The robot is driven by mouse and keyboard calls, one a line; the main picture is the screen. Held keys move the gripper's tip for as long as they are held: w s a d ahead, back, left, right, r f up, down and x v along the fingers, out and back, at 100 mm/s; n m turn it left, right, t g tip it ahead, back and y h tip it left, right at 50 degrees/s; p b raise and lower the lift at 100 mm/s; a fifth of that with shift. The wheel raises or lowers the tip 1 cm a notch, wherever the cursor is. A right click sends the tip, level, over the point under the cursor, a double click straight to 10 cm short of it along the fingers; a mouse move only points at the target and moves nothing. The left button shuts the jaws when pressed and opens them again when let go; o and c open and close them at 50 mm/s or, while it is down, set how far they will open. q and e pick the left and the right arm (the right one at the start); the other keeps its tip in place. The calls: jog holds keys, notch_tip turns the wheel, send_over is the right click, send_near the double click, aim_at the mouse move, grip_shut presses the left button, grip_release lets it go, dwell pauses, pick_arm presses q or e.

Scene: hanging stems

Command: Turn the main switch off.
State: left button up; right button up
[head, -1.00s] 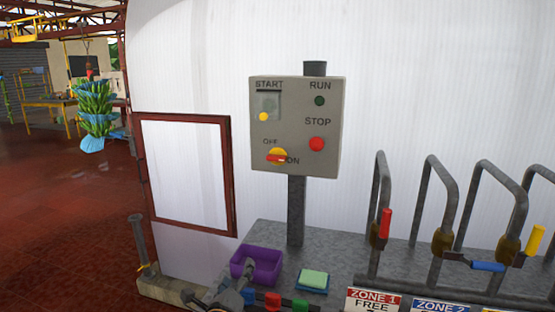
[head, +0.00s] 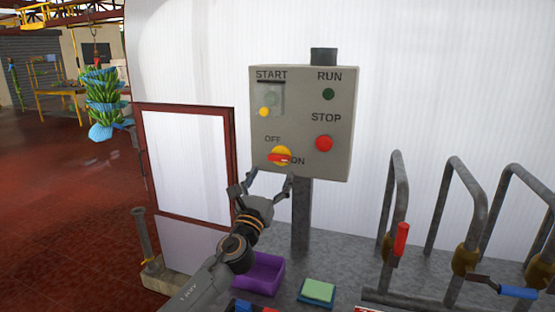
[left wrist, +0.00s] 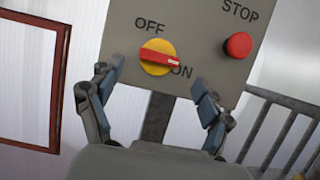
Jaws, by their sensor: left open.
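The main switch (head: 281,156) is a red handle on a yellow round plate, low on the left of a grey control box (head: 341,110). Its handle lies nearly level, with its right end by the ON label; OFF is written above. It also shows in the left wrist view (left wrist: 160,58). My left gripper (head: 270,181) is open and empty, just below and in front of the switch. In the left wrist view its fingers (left wrist: 160,84) stand on either side below the switch, apart from it. My right gripper is not in view.
The box also bears a red STOP button (head: 324,143), a green RUN lamp (head: 328,94) and a covered START button (head: 270,98). A purple bin (head: 262,272) and a green sponge (head: 318,290) lie on the bench below.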

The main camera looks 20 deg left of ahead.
aim_at(277, 160)
pick_arm(q)
jog(key=x, duration=0.4)
jog(key=shift+r, duration=0.1)
jog(key=shift+w+r, duration=0.15)
jog(key=shift+w, duration=0.45)
jog(key=shift+w+r, duration=0.1)
jog(key=shift+w, duration=0.1)
jog(key=c, duration=1.2)
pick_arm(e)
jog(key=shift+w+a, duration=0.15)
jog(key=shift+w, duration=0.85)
